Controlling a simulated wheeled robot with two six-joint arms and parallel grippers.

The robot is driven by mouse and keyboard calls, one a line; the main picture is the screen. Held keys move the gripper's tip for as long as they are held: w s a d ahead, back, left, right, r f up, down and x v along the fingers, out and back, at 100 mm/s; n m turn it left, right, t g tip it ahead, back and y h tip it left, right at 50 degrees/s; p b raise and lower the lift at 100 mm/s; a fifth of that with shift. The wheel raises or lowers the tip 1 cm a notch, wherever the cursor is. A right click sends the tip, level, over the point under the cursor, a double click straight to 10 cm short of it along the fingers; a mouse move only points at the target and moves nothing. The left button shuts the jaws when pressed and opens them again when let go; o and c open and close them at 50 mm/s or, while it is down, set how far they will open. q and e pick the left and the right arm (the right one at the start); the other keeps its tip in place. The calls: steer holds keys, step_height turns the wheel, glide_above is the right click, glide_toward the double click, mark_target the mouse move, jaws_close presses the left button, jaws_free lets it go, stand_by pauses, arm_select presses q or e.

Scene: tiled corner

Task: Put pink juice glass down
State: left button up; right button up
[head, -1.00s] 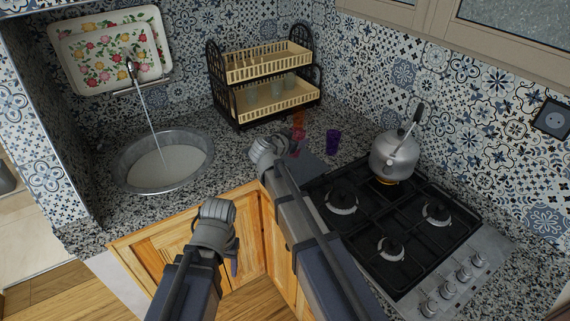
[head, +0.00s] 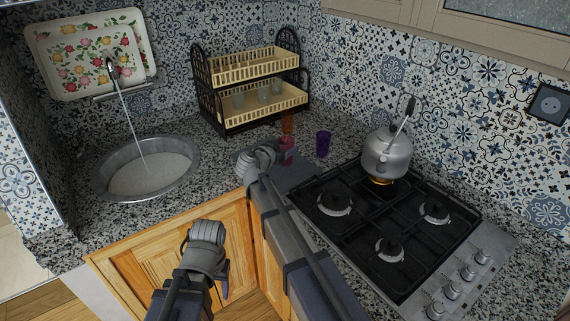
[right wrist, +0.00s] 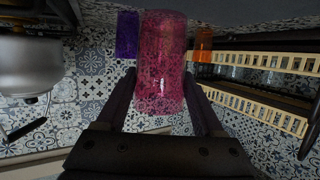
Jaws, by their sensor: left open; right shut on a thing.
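The pink juice glass (head: 287,152) is a see-through pink tumbler over a dark grey board at the counter corner, left of the stove. My right gripper (head: 272,157) is shut on it. In the right wrist view the pink glass (right wrist: 162,50) sits between the two fingers of the gripper (right wrist: 160,100). That view appears upside down. I cannot tell whether the glass base touches the board. My left gripper (head: 218,275) is open and empty, low in front of the wooden cabinets.
A purple glass (head: 323,144) stands right of the pink one and an orange glass (head: 288,122) behind it. A two-tier dish rack (head: 262,118) stands behind. The dark board (head: 297,177) borders the stove (head: 400,230), which holds a kettle (head: 388,152). The sink (head: 148,170) is left.

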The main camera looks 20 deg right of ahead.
steer(key=shift+f, duration=0.1)
step_height(320, 180, down, 4)
steer(key=b, duration=0.3)
steer(key=shift+r, duration=0.25)
steer(key=shift+b, duration=0.3)
steer(key=shift+f, duration=0.15)
steer(key=o, duration=1.6)
steer(key=shift+c, duration=0.2)
